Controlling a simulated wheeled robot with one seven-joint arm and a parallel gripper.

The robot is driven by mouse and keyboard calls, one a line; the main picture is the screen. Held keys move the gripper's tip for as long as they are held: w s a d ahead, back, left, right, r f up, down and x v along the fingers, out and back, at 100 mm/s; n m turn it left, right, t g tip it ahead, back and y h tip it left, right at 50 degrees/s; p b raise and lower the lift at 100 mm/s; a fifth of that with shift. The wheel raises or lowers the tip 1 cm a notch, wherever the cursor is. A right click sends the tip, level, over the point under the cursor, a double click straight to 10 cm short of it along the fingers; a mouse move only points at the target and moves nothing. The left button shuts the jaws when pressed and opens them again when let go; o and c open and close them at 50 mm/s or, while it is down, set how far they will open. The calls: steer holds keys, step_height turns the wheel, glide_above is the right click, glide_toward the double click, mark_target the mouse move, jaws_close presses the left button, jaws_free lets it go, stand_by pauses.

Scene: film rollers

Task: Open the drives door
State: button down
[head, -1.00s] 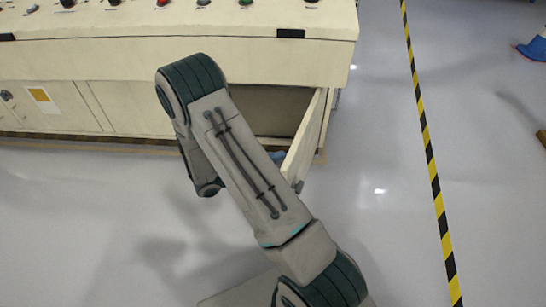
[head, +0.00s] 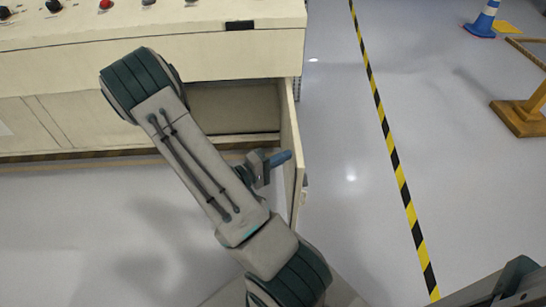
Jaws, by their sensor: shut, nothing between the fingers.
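The drives door (head: 291,150) is a cream panel at the right end of the console's lower front. It stands swung open, seen nearly edge-on, with a small handle or latch on its outer side. The opening (head: 233,107) behind it shows a bare, empty-looking interior; my arm hides its left part. My gripper (head: 284,157) shows partly behind my forearm, blue-grey fingers shut and empty, pointing right at the inner face of the door. I cannot tell whether the fingertips touch the door.
The cream console (head: 200,50) has knobs and buttons on top. A yellow-black floor stripe (head: 390,145) runs to its right. A blue-white cone (head: 484,18) and a wooden stand (head: 522,115) are at far right. The floor between door and stripe is clear.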

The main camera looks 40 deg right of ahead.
steer(key=w+a+p, duration=0.1)
steer(key=a, duration=1.2)
steer(key=shift+w, duration=0.1)
steer(key=s+a+r+t+y+p, duration=0.1)
steer(key=a+r+y+p, duration=0.2)
steer(key=r, duration=1.2)
steer(key=s+a+r+n+t+y+p, duration=0.1)
steer(key=a+r+y+p, duration=0.3)
steer(key=r+y+p, duration=0.5)
steer(key=s+a+r+t+y+p, duration=0.2)
steer(key=a+r+t+y+p, duration=0.1)
steer(key=r+p, duration=1.2)
step_height(320, 180, up, 6)
steer(key=a+y, duration=0.1)
steer(key=y, duration=0.1)
steer(key=shift+y+p, duration=0.3)
steer(key=shift+y, duration=0.1)
